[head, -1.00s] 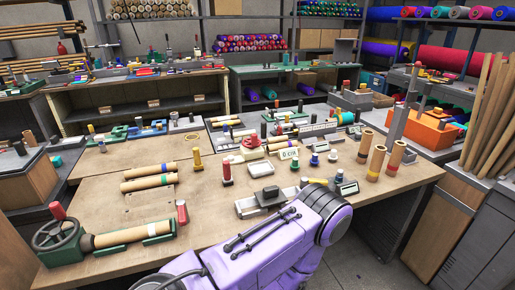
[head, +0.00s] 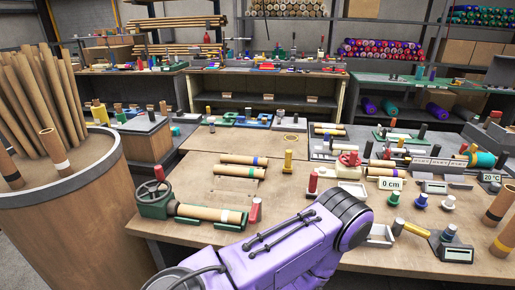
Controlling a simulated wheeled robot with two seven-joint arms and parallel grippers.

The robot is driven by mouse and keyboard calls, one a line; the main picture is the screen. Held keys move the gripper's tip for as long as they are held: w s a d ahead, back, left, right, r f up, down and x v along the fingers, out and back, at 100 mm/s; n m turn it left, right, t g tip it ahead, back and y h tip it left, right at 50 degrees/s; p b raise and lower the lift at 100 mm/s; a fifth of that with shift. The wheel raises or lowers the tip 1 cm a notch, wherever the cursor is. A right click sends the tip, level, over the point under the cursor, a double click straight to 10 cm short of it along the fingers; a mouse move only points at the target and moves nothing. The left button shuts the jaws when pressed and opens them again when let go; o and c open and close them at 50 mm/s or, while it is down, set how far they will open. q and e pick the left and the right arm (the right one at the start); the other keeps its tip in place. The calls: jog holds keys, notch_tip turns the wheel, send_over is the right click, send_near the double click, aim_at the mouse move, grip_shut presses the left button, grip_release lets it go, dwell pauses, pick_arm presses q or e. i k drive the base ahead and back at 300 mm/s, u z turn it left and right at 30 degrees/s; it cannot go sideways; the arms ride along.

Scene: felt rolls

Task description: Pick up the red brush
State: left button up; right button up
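No thing in the head view is clearly a brush at this size. Several small red things are on the wooden workbench (head: 190,160). A red-topped upright piece (head: 312,181) stands near the middle. A red cylinder (head: 254,211) stands at the right end of a green clamp holding a brown roll (head: 210,213). A red wheel-like piece (head: 349,159) lies further back. A purple arm of mine crosses the bench front from the lower left and hides part of it. Neither gripper is in view.
A large wooden drum (head: 75,225) with brown tubes stands at left. A green device with a handwheel (head: 154,198) is on the bench's left. A 0 cm sign (head: 389,184), small instruments and upright rolls (head: 500,205) crowd the right. Bare wood shows at the back left.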

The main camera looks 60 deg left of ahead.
aim_at(311, 191)
jog(key=u, duration=2.1)
